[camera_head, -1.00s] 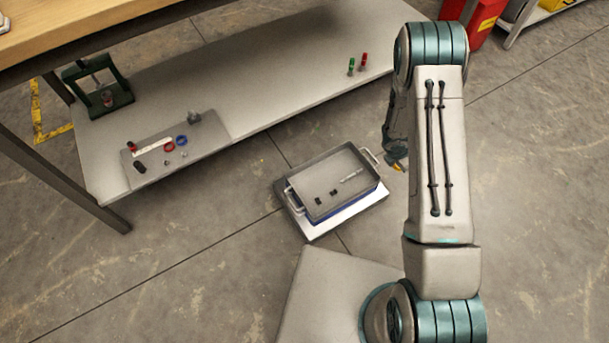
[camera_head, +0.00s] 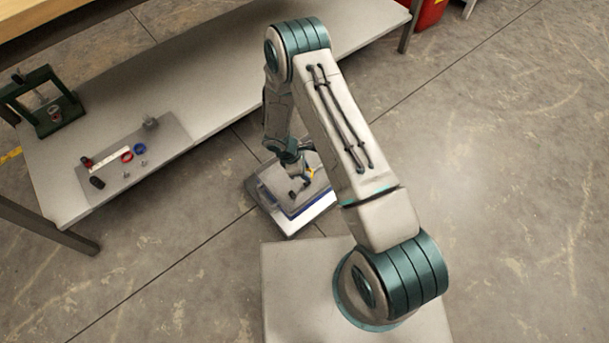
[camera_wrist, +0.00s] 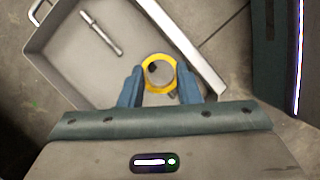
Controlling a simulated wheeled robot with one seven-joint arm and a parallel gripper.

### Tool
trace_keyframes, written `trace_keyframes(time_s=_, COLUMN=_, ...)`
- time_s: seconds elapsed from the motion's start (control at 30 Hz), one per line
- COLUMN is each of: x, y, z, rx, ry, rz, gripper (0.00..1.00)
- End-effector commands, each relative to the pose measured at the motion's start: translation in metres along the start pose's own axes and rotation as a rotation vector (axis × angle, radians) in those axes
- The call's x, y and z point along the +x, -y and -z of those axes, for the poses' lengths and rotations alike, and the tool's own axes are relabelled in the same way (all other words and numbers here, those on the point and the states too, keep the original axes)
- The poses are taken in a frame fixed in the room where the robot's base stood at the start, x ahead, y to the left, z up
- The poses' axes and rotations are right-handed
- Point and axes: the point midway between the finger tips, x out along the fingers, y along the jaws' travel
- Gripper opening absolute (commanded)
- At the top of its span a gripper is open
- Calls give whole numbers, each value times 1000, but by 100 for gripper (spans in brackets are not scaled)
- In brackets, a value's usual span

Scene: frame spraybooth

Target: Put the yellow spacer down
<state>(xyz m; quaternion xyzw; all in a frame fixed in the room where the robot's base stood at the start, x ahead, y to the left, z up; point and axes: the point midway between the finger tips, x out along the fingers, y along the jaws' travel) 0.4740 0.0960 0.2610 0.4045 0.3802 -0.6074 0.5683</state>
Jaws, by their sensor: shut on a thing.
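The yellow spacer is a ring (camera_wrist: 144,75) held between the two blue fingers of my gripper (camera_wrist: 160,86) in the wrist view. My gripper is shut on it, above the grey tray (camera_wrist: 62,70). Through the ring I see the tray floor and part of a small dark piece. My arm hides part of the tray there. I cannot tell how high the spacer is above the tray floor.
A metal rod (camera_wrist: 101,33) lies in the tray. The low shelf (camera_head: 190,85) bears a grey plate (camera_head: 172,138) with red and blue rings (camera_head: 127,157), and a dark green press (camera_head: 45,100). Open floor (camera_head: 500,200) lies to the right.

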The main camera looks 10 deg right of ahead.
Motion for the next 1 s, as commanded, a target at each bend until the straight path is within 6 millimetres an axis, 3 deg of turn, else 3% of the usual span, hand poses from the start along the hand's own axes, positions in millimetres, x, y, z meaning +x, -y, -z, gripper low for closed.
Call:
trace_keyframes(time_s=0.1, x=7, y=16, z=13, rx=90, ry=0, rz=36, gripper=9)
trace_keyframes(time_s=0.2, x=12, y=14, z=23, rx=119, ry=-2, rz=47, gripper=9)
trace_keyframes(time_s=0.7, x=43, y=-60, z=89, rx=122, ry=-3, rz=47, gripper=9)
trace_keyframes(time_s=1.0, x=49, y=-76, z=103, rx=117, ry=-1, rz=48, gripper=9)
